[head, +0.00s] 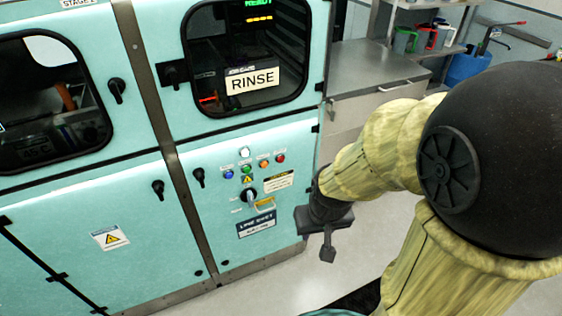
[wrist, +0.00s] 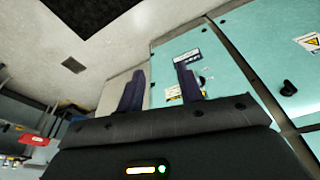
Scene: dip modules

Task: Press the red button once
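The red button (head: 281,158) is a small round button at the right end of a row on the teal cabinet's control panel. Orange (head: 263,164), green (head: 246,169) and blue (head: 228,174) buttons sit to its left. My gripper (head: 327,254) hangs to the right of the panel and lower than the button in the head view, apart from the cabinet. In the wrist view my gripper's two dark fingers (wrist: 160,88) stand apart with nothing between them. The wrist view shows part of the panel's labels (wrist: 187,57); I cannot make out the red button there.
A white button (head: 244,152) sits above the row, and a rotary switch (head: 249,196) below it. A black door handle (head: 199,177) sticks out left of the panel. A metal counter (head: 375,68) stands behind on the right. Bare floor shows below my gripper.

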